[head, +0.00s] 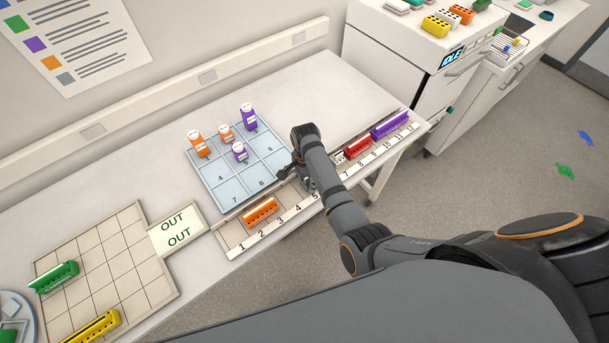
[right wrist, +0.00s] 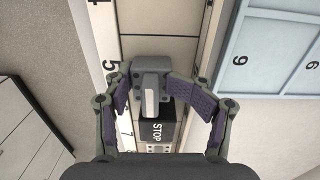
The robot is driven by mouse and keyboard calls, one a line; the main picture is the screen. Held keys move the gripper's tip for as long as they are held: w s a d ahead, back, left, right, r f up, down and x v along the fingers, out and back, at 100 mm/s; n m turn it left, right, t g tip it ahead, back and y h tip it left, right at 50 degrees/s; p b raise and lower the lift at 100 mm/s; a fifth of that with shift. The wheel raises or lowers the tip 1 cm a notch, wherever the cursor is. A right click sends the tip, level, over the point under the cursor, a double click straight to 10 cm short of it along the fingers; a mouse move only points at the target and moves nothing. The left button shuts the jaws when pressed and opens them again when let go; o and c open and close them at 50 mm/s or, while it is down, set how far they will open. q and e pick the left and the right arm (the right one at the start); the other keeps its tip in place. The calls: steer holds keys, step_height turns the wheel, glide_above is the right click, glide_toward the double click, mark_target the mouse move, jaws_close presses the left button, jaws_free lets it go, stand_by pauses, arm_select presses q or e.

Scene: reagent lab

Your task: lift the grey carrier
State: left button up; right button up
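The grey carrier (right wrist: 150,72) with its raised grey handle (right wrist: 150,100) sits in the numbered rack (right wrist: 146,22), near the mark 5 in the right wrist view. In the head view my right arm mostly hides it. My right gripper (right wrist: 150,84) is above the carrier with one finger on each side. The fingers are apart, and a gap shows between them and the handle. Whether the fingertips touch the carrier's sides I cannot tell. In the head view the right gripper (head: 288,172) is at the rack's middle. My left gripper is not in view.
A black STOP block (right wrist: 157,132) sits close to the carrier. The rack also holds orange (head: 261,211), red (head: 358,146) and purple (head: 389,126) carriers. A blue grid tray (head: 212,187) with several bottles lies behind. An OUT plate (head: 178,230) is at left.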

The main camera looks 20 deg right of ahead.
steer(key=shift+w+d+f, duration=0.1)
steer(key=shift+f, duration=0.2)
steer(key=shift+s+r, duration=0.2)
steer(key=shift+c, duration=0.5)
steer(key=shift+s+a+r, duration=0.15)
steer(key=shift+a+r, duration=0.05)
steer(key=shift+a, duration=0.1)
steer(key=c, duration=0.5)
steer(key=shift+c, duration=0.6)
steer(key=shift+d+f, duration=0.1)
steer(key=shift+c, duration=0.4)
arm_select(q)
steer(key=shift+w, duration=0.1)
